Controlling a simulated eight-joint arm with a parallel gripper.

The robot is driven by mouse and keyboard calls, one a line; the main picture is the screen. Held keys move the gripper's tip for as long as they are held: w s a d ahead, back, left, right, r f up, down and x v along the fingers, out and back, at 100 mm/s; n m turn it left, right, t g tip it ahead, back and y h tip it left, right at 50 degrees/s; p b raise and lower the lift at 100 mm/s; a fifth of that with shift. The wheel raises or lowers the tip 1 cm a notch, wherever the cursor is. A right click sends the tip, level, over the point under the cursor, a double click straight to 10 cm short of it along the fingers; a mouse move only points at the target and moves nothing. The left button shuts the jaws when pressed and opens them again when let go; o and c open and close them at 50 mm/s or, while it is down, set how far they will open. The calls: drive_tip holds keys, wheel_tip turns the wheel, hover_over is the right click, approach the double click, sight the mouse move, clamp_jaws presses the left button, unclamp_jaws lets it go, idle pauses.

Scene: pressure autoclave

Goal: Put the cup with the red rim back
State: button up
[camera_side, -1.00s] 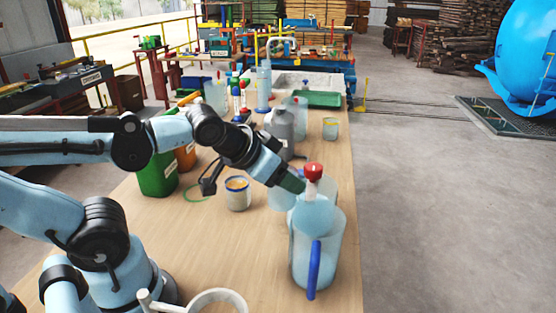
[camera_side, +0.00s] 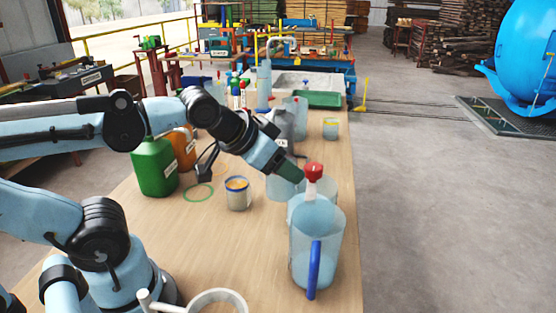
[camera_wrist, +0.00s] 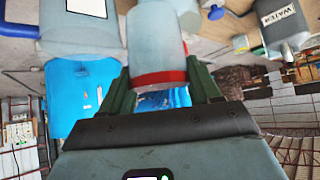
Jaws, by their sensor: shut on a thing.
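In the wrist view, a translucent cup with a red rim (camera_wrist: 157,60) is between the two green fingers of my gripper (camera_wrist: 160,88), which are shut on it near the rim. In the side view my gripper (camera_side: 290,171) points down and right over the table. A pale translucent cup (camera_side: 279,188) shows just below the fingertips, partly behind a red-capped bottle (camera_side: 310,210); its rim is hidden by the gripper there. I cannot tell whether its base touches the table.
A large jug with a blue handle (camera_side: 327,255) stands at the near right table edge, close to the gripper. A grey canister (camera_side: 283,123) is behind it. A blue-rimmed cup (camera_side: 237,193) and green jug (camera_side: 155,168) stand left. A green ring (camera_side: 198,194) lies on clear table.

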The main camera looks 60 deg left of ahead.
sight(270, 186)
drive_tip(key=shift+s+a+f+m+h, duration=0.1)
drive_tip(key=shift+s+f+m+h, duration=0.65)
drive_tip(key=shift+s+f, duration=0.4)
drive_tip(key=shift+s+f+m+h, duration=0.25)
drive_tip(key=shift+f+m+h, duration=0.3)
drive_tip(key=shift+f+m, duration=0.1)
drive_tip(key=s+d+m+g+h, duration=0.5)
drive_tip(key=s+d+m+h, duration=0.15)
drive_tip(key=m, duration=0.35)
drive_tip(key=shift+y, duration=0.25)
drive_tip(key=shift+w+a+f, duration=0.6)
drive_tip(key=shift+a+f, duration=1.15)
drive_tip(key=shift+f, duration=0.1)
drive_tip(key=shift+w+a+f, duration=0.55)
drive_tip(key=shift+a+f, duration=1.2)
drive_tip(key=shift+f, duration=0.05)
drive_tip(key=shift+w+a+f, duration=0.6)
drive_tip(key=shift+a+f, duration=1.15)
drive_tip(key=shift+f, duration=0.1)
drive_tip(key=o, duration=1.2)
drive_tip(key=shift+f, duration=0.1)
